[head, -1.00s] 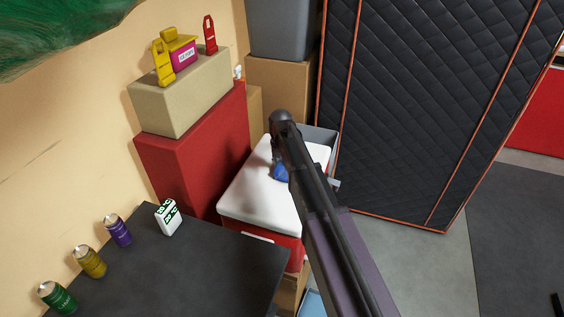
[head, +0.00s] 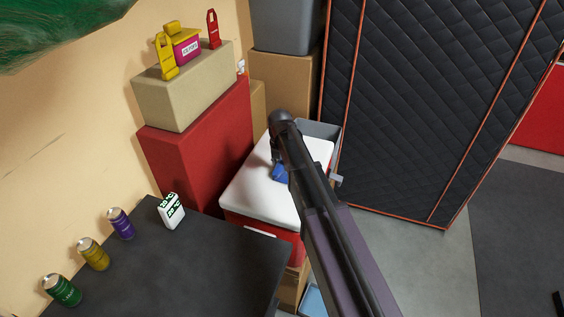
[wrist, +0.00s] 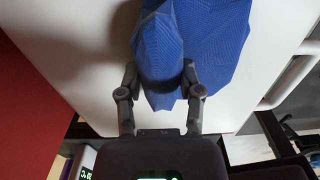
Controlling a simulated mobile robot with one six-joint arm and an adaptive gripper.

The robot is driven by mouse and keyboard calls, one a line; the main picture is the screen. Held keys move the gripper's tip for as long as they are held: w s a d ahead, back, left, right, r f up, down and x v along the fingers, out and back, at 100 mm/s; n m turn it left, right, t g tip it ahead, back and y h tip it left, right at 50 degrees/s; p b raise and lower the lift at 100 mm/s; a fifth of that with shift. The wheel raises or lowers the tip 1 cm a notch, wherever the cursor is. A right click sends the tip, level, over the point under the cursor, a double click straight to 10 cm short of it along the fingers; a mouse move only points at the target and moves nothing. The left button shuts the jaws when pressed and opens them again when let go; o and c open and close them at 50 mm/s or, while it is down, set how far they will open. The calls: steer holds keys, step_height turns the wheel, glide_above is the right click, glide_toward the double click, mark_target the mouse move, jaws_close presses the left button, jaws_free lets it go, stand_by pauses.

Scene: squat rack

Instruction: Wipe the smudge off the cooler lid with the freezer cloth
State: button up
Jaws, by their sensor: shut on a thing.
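The blue freezer cloth (head: 279,174) is low over the white cooler lid (head: 257,198), partly hidden by my arm in the head view. In the wrist view, my gripper (wrist: 160,78) is shut on the bunched blue cloth (wrist: 205,45), with one finger at each side of it. The cloth spreads over the white lid (wrist: 88,60); I cannot tell how firmly it touches. The cooler has a red body (head: 282,243) under the lid. No smudge shows on the visible lid; my arm and the cloth cover part of it.
A red box (head: 200,150) stands left of the cooler with a beige box (head: 185,95) on top. A dark table (head: 190,265) with several cans and a white carton (head: 171,211) is in front. A black quilted panel (head: 430,100) stands close on the right.

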steer(key=shift+s+a, duration=0.15)
steer(key=shift+s, duration=0.25)
steer(key=shift+w+r+p, duration=0.1)
steer(key=shift+r+p, duration=2.9)
steer(key=shift+p, duration=0.05)
steer(key=shift+r, duration=0.1)
steer(key=shift+r+p, duration=1.4)
steer(key=shift+p, duration=0.15)
